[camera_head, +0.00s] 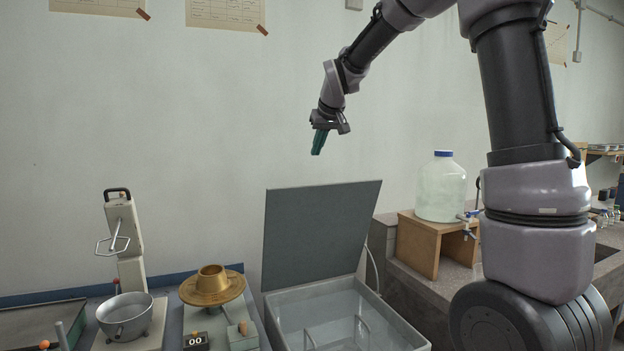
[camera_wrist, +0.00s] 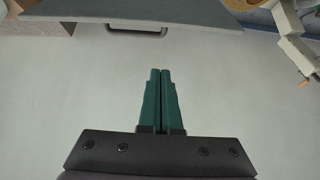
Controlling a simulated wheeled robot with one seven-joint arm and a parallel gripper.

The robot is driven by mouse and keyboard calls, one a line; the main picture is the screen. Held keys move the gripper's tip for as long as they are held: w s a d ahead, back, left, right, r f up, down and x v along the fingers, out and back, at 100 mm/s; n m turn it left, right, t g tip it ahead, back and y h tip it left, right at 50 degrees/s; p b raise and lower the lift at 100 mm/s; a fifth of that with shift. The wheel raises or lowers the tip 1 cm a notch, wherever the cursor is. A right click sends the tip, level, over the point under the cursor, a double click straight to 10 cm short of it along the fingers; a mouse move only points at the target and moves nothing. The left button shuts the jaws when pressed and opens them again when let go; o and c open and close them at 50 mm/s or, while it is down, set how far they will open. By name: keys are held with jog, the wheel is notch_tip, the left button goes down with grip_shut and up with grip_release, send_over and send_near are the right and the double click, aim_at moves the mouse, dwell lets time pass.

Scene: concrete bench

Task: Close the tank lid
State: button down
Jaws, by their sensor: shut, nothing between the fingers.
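The tank (camera_head: 350,292) is an open grey box at the bottom middle of the head view, with wire racks inside. Its grey lid (camera_head: 318,232) stands raised at the back of the tank, close to upright. My gripper (camera_head: 317,153) is above the lid's top edge, apart from it, in front of the wall. In the wrist view its green fingers (camera_wrist: 160,72) are together with nothing between them. The lid (camera_wrist: 120,10) also shows along the top of the wrist view, with a dark handle (camera_wrist: 137,32) at its edge.
A large water bottle (camera_head: 441,188) sits on a wooden stand (camera_head: 420,247) at right. The space around my gripper is clear.

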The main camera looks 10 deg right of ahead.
jog(key=w, duration=0.1)
send_over(310, 193)
jog(key=w, duration=0.4)
jog(key=f, duration=0.8)
jog(key=shift+w+a+f, duration=0.15)
jog(key=shift+a+f, duration=0.1)
jog(key=s, duration=0.3)
jog(key=shift+d+f, duration=0.15)
jog(key=shift+d, duration=0.25)
jog(key=shift+s+d+f, duration=0.15)
jog(key=shift+s+f, duration=0.15)
jog(key=shift+s, duration=0.15)
